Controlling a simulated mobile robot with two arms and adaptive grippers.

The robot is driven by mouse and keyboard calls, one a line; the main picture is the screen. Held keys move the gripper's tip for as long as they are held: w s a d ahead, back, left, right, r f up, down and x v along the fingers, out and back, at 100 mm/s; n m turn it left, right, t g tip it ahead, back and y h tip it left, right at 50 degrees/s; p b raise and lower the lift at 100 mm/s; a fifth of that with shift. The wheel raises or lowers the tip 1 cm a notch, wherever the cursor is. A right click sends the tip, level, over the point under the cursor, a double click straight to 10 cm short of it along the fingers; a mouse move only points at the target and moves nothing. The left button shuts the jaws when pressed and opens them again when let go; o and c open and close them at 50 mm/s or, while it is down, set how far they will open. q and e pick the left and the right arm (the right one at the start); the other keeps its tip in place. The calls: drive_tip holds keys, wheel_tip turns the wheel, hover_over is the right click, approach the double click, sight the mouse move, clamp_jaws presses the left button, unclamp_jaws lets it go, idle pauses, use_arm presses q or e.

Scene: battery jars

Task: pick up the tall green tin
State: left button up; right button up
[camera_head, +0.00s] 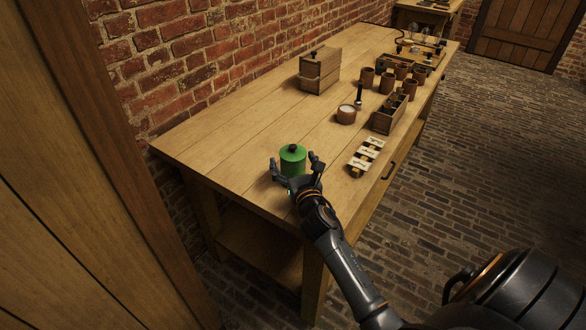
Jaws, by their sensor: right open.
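The green tin (292,159), with a dark knob on its lid, stands upright near the close end of the wooden table. My right gripper (296,168) is open at the tin, with one finger on its left side and one on its right. I cannot tell whether the fingers touch it. The palm and wrist hide the tin's lower front. My left gripper is not in view.
The wooden table (240,130) stands along a brick wall. A lidded wooden box (319,72), a pale-topped cup (346,115), a small rack (366,156), a wooden tray (388,118) and several brown jars (387,82) stand farther back. The table left of the tin is clear.

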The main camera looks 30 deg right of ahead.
drive_tip(key=shift+c, duration=0.4)
drive_tip(key=c, duration=1.2)
